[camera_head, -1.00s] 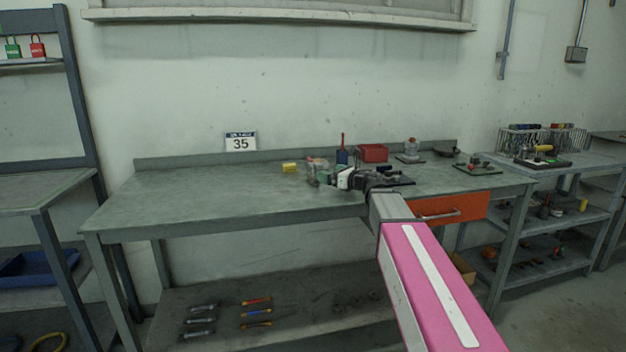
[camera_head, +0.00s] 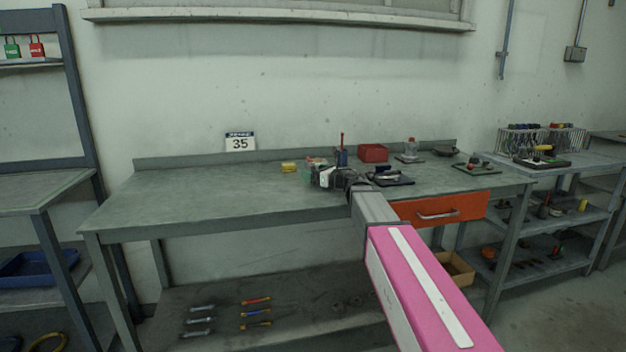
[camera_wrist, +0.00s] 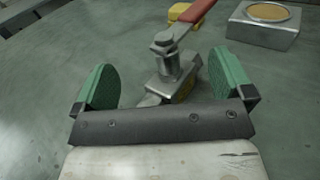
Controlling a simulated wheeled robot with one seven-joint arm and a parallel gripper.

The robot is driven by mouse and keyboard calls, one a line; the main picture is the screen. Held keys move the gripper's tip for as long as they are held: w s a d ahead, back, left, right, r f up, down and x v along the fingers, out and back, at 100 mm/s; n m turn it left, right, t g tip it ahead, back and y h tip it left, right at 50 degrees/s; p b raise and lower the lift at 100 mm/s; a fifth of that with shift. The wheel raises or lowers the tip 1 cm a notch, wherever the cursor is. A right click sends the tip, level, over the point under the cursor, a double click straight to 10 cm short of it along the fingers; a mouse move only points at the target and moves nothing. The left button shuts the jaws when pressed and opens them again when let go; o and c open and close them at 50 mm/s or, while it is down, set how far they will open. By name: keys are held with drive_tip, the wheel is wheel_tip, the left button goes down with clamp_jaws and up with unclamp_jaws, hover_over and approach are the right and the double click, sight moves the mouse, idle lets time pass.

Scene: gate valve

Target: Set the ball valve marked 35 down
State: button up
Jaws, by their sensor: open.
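A metal ball valve (camera_wrist: 172,66) with a red lever (camera_wrist: 190,12) stands on the bench top in the wrist view. My gripper (camera_wrist: 163,84) is open, with a green pad on either side of the valve and visible gaps between the pads and its body. The valve's lower part is partly hidden behind my gripper's dark bar. In the head view my gripper (camera_head: 322,178) is low over the bench (camera_head: 210,187), and I cannot make out the valve there. The sign 35 (camera_head: 240,142) stands at the back of the bench.
A yellow block (camera_wrist: 184,12) and a metal block with a tan round top (camera_wrist: 264,22) sit beyond the valve.

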clamp_jaws()
drive_tip(key=shift+r, duration=0.1)
